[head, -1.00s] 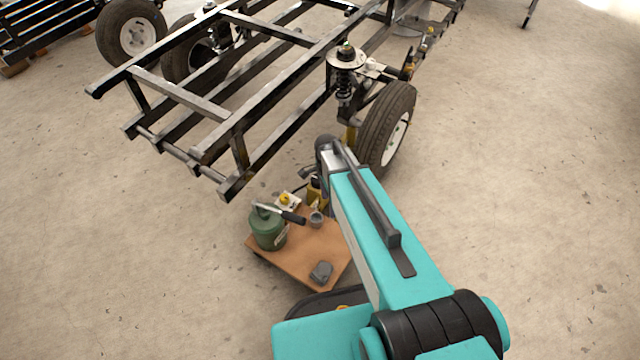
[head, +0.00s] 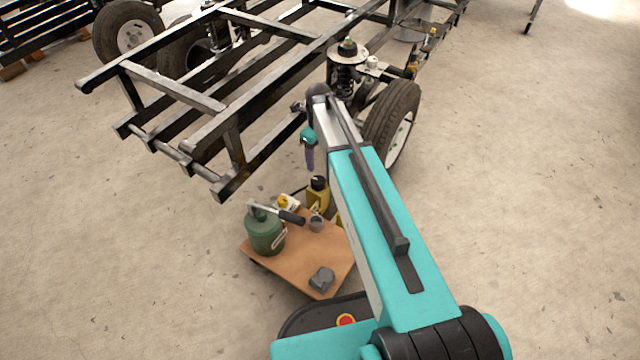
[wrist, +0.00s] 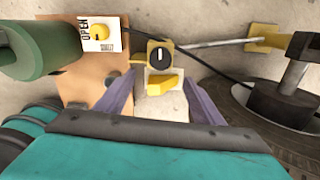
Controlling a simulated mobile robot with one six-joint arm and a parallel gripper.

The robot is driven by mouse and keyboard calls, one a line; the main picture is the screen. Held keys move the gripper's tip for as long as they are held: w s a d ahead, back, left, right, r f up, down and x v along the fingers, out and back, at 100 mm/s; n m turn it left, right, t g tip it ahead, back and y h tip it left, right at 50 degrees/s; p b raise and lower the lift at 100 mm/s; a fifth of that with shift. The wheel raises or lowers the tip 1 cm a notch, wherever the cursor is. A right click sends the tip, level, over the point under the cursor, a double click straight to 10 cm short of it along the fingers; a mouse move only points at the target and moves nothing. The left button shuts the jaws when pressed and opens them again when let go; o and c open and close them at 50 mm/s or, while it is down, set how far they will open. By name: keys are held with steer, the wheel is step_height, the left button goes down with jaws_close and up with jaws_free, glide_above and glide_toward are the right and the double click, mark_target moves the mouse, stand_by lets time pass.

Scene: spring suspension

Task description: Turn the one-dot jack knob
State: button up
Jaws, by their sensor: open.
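A yellow unit with a round black knob bearing a pale pointer mark (wrist: 160,55) lies beyond my fingertips in the wrist view. In the head view a yellow body with a black top (head: 318,195) stands at the board's back edge. A yellow lever-like piece on a pale block (wrist: 163,83) shows between my fingers. I cannot make out any dots, so I cannot tell which is the one-dot knob. My gripper (wrist: 158,80) is open and empty; its purple fingers also show in the head view (head: 309,155), pointing down above the yellow body.
A white box with a yellow knob marked OPEN and SHUT (wrist: 99,33) and a green canister (head: 264,233) stand on the brown board (head: 300,265). A grey piece (head: 321,279) lies near its front. The black frame (head: 232,150) and a wheel (head: 392,125) are close to my arm.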

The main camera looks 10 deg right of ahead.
mark_target(320, 181)
stand_by(0.4)
step_height(320, 181, down, 14)
steer(key=b, duration=0.5)
steer(key=shift+r+b, duration=0.15)
steer(key=shift+b, duration=0.2)
steer(key=shift+d, duration=0.1)
steer(key=c, duration=1)
